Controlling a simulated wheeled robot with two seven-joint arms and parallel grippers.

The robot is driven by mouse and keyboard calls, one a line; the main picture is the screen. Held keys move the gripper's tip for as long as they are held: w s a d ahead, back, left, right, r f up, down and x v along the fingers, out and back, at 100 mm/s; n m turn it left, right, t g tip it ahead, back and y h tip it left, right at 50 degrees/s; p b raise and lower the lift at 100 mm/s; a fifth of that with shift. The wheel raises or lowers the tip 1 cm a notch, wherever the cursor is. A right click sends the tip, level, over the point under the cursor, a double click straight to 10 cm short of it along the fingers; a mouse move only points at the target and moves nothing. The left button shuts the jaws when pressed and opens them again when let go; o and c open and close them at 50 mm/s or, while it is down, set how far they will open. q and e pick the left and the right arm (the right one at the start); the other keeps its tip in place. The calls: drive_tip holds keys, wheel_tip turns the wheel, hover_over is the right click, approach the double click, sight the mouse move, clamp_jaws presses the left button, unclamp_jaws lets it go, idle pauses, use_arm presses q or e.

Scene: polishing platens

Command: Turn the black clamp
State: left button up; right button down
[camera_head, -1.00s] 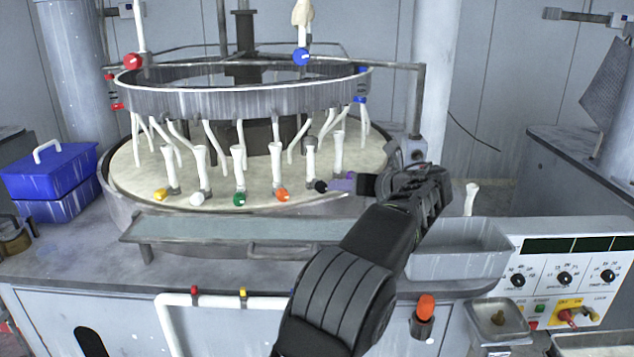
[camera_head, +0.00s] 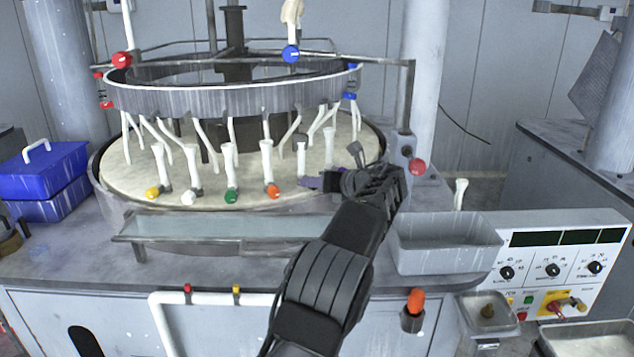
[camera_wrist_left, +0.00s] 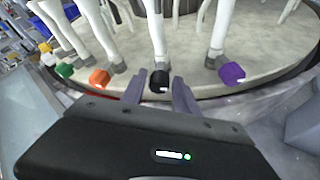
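The black clamp (camera_wrist_left: 159,81) sits at the foot of a white post at the platen's near edge. In the left wrist view it lies between the two fingers of my left gripper (camera_wrist_left: 158,77), with narrow gaps on both sides. The gripper is open around it. In the head view my left gripper (camera_head: 310,182) reaches the platen's near edge and hides the black clamp. A purple clamp (camera_wrist_left: 232,73) is right of the fingers and an orange clamp (camera_wrist_left: 99,78) left of them. My right gripper is not in view.
Green (camera_head: 232,196), white (camera_head: 189,198) and yellow (camera_head: 152,192) clamps line the platen's edge to the left. A ring (camera_head: 230,99) hangs above. A shallow tray (camera_head: 225,228) lies in front, and a grey bin (camera_head: 445,255) stands right of my arm.

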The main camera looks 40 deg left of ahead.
use_arm(q)
clamp_jaws()
idle(0.3)
idle(0.5)
drive_tip(key=n+t+b, duration=0.1)
drive_tip(key=b, duration=0.1)
drive_tip(key=n+t+h+b, duration=0.1)
drive_tip(key=n+b, duration=0.1)
drive_tip(key=n+t+b, duration=0.1)
drive_tip(key=b, duration=0.1)
drive_tip(key=shift+s+n, duration=0.3)
idle(0.4)
unclamp_jaws()
